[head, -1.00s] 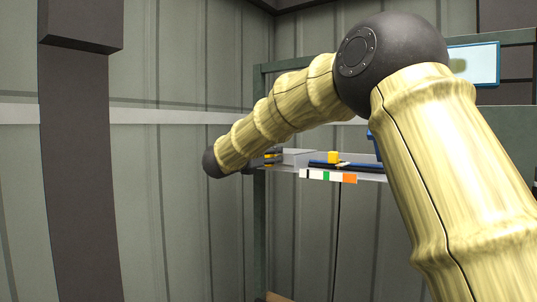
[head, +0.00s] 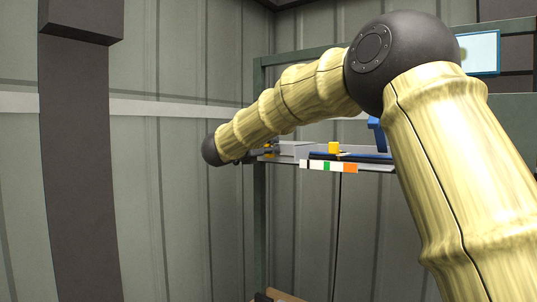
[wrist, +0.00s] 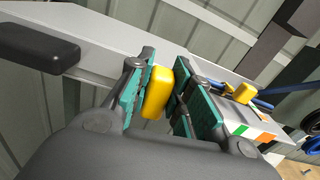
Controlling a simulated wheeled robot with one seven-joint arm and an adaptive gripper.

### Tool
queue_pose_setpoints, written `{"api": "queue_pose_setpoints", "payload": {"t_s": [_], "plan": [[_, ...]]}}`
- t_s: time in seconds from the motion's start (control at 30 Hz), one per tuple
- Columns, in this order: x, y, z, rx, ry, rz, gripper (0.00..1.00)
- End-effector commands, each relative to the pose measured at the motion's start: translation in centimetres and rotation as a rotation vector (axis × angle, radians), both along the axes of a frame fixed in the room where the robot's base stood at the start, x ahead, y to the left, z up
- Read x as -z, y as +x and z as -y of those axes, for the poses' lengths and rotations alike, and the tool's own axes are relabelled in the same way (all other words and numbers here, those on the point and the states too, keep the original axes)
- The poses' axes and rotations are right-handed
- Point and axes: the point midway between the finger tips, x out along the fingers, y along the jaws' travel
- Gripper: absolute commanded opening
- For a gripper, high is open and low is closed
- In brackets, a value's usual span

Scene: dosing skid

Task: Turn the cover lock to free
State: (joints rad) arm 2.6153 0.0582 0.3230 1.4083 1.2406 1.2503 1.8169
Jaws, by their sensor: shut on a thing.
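A yellow block-shaped piece (wrist: 158,92), which looks like the lock's knob, sits between the jaws in the wrist view. My gripper (wrist: 164,66) is shut on it, with a teal pad on each side. No lock markings can be read, so I cannot tell which position the lock is in.
A second yellow block (head: 334,148) stands farther right on the pale shelf (wrist: 120,36), above a white, green and orange strip (head: 326,166). A black bar-shaped handle (wrist: 38,48) is left of the jaws. A blue part (head: 377,134) stands behind my arm.

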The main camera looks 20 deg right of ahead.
Motion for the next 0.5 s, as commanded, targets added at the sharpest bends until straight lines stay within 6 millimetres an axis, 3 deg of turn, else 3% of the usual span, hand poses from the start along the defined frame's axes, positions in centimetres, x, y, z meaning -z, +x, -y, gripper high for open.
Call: {"api": "queue_pose_setpoints", "payload": {"t_s": [0.03, 0.5], "plan": [[0.81, -0.01, 0.09, 0.001, -0.009, -0.012, 0.00], [0.62, 0.21, -0.03, 0.003, -0.138, -0.180, 0.00]]}}
